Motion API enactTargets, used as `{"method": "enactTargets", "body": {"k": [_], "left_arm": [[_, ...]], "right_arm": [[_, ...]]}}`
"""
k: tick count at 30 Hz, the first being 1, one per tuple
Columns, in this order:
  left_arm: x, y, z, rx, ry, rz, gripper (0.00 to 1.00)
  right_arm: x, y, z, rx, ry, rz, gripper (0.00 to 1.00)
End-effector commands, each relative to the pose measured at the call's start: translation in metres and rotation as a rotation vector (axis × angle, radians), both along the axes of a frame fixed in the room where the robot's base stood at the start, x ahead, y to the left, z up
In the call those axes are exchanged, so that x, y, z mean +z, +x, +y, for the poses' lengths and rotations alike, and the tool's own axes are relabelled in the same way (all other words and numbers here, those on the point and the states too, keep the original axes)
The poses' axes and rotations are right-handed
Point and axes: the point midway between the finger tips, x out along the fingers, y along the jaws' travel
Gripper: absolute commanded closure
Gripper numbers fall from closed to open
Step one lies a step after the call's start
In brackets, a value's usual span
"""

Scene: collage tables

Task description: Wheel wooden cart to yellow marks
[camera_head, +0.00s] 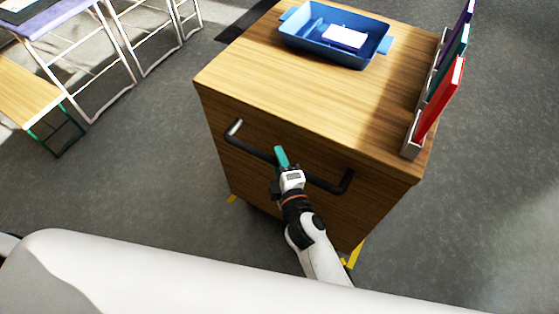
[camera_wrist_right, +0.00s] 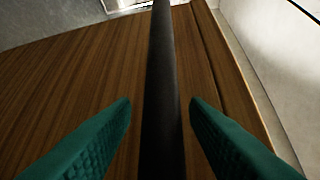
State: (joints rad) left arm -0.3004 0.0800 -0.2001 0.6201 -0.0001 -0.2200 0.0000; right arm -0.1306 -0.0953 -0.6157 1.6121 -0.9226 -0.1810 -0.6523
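The wooden cart (camera_head: 300,85) stands in front of me with its black bar handle (camera_head: 330,184) facing me. My right gripper (camera_head: 281,157) is at the middle of this handle. In the right wrist view, its two teal fingers (camera_wrist_right: 160,105) are apart, one on each side of the black bar (camera_wrist_right: 161,75), with a gap on both sides. Yellow pieces show at the cart's lower left corner (camera_head: 232,198) and lower right corner (camera_head: 356,252); I cannot tell whether they are floor marks or cart parts. My left gripper is out of view.
A blue tray (camera_head: 300,45) with a white item and a rack (camera_head: 411,135) with upright colored boards or books stand on the cart. Folding tables (camera_head: 60,20) and a wooden bench (camera_head: 25,92) are at the left. Grey floor (camera_head: 130,180) is clear on both sides of the cart.

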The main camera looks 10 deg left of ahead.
Motion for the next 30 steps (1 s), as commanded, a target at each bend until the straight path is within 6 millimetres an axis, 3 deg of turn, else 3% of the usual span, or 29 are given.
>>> {"method": "enactTargets", "body": {"k": [8,21,30], "left_arm": [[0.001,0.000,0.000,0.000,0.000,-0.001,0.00],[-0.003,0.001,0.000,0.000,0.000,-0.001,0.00],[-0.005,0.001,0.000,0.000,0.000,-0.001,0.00]], "right_arm": [[0.002,-0.013,-0.007,0.001,0.001,0.000,0.59],[0.013,-0.090,-0.047,0.000,0.000,0.001,0.59],[0.017,-0.106,-0.055,0.000,0.000,0.000,0.59]]}}
